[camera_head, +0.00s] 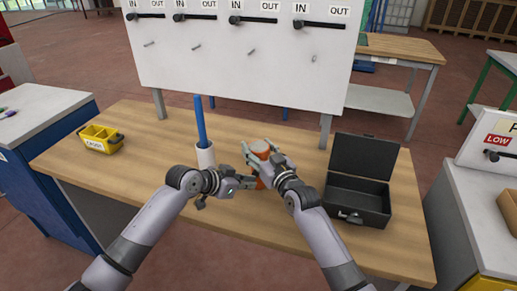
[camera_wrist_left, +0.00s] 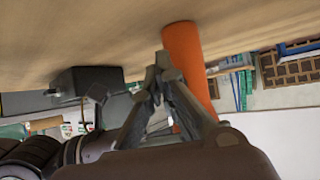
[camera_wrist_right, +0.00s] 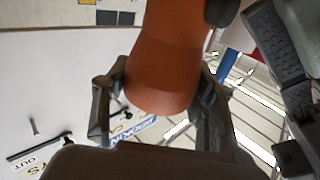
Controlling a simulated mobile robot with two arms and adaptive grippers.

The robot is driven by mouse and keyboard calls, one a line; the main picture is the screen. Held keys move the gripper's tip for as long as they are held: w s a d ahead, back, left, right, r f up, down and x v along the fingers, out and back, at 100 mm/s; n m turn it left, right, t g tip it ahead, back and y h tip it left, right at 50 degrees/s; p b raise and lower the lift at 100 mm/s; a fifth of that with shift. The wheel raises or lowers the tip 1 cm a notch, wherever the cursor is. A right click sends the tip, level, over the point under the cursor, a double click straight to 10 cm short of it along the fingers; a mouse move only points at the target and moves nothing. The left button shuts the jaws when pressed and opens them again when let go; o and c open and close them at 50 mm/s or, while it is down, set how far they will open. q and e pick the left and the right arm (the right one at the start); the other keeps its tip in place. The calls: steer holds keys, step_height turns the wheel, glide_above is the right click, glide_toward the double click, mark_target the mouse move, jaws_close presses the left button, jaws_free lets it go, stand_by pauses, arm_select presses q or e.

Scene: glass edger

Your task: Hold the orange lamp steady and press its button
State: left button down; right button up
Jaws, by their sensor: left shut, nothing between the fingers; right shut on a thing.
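The orange lamp (camera_head: 261,148) stands on the wooden table, mostly hidden behind my grippers in the head view. My right gripper (camera_head: 266,158) is shut around its upper part; the right wrist view shows the lamp's orange body (camera_wrist_right: 165,60) between the two fingers. My left gripper (camera_head: 250,183) is shut and empty, low beside the lamp. In the left wrist view its closed fingertips (camera_wrist_left: 160,65) overlap the orange body (camera_wrist_left: 190,65); I cannot tell whether they touch it. The button is not visible.
A white holder (camera_head: 205,156) with a blue rod stands left of the grippers. An open black case (camera_head: 358,205) lies close on the right. A yellow bin (camera_head: 103,145) sits at the far left. A white switch panel (camera_head: 240,60) rises along the back edge.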

arm_select(q)
steer(key=shift+w, duration=0.15)
steer(key=shift+w+d, duration=0.15)
steer(key=shift+w, duration=0.15)
steer(key=shift+s, duration=0.1)
stand_by(0.5)
steer(key=shift+s, duration=0.35)
steer(key=shift+s+a, duration=0.1)
steer(key=shift+a, duration=0.1)
steer(key=shift+s+a, duration=0.3)
steer(key=shift+s, duration=0.65)
steer(key=shift+s+a, duration=0.3)
steer(key=shift+s, duration=0.6)
steer(key=shift+s+a, duration=0.3)
steer(key=shift+s, duration=0.65)
arm_select(e)
steer(key=o, duration=1.4)
steer(key=shift+c, duration=0.2)
